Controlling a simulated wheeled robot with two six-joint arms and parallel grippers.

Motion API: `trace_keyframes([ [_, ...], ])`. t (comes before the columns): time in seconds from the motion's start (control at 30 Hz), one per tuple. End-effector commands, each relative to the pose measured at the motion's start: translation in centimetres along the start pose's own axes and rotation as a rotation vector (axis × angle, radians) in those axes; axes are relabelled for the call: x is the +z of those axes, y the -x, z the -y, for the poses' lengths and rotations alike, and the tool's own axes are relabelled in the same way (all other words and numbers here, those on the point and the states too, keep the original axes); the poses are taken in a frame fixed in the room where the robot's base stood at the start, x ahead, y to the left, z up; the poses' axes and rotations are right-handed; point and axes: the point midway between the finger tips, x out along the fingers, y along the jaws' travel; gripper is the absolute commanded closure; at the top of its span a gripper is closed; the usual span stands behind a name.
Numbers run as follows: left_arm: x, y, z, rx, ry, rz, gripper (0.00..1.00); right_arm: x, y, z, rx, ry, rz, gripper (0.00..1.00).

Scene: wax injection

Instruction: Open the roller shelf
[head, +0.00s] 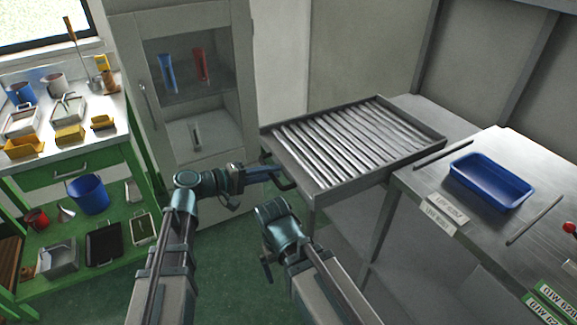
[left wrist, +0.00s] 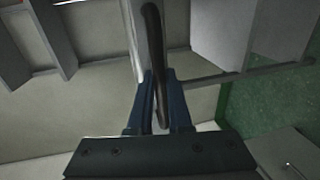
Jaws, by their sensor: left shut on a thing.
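The roller shelf (head: 318,194) is a grey frame with a row of shiny metal rollers, at the middle right of the head view. It looks roughly level beside the steel table. My left gripper (head: 277,176) is at the shelf's near left edge. In the left wrist view its two blue fingers (left wrist: 162,108) are closed around a dark curved handle (left wrist: 152,28). The fingers partly hide the handle. My right arm is folded in front of the shelf; its gripper (head: 267,262) points down and away, with its fingers not clearly visible.
A steel table (head: 425,180) with a blue tray (head: 491,181) stands on the right. A grey cabinet (head: 185,140) stands behind my left arm. A green workbench (head: 70,175) with tools and containers is at the left. Green floor (head: 235,270) shows between my arms.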

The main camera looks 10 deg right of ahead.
Motion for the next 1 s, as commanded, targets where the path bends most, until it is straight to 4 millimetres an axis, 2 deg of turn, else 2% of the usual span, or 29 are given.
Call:
trace_keyframes([
  [0.03, 0.1, 0.7, 0.2, -0.002, 0.000, -0.002, 1.00, 0.0, 0.0, 0.0, 0.000, 0.000, 0.000, 0.00],
  [0.2, 0.0, 1.8, 0.4, -0.002, 0.000, 0.001, 1.00, 0.0, 0.0, 0.0, 0.000, 0.000, 0.000, 0.00],
  [0.6, 0.0, 2.0, 0.5, -0.002, -0.001, 0.001, 1.00, 0.0, 0.0, 0.0, 0.000, 0.000, 0.000, 0.00],
  [0.63, 0.0, 2.0, 0.5, -0.002, -0.001, 0.001, 0.81, 0.0, 0.0, 0.0, 0.000, 0.000, 0.000, 0.00],
  [0.8, 0.0, 2.0, 0.4, -0.001, 0.000, 0.001, 0.53, 0.0, 0.0, 0.0, 0.000, 0.000, 0.000, 0.00],
  [1.0, 0.0, 2.0, 0.4, 0.000, 0.000, 0.001, 0.53, 0.0, 0.0, 0.0, 0.000, 0.000, 0.000, 0.00],
])
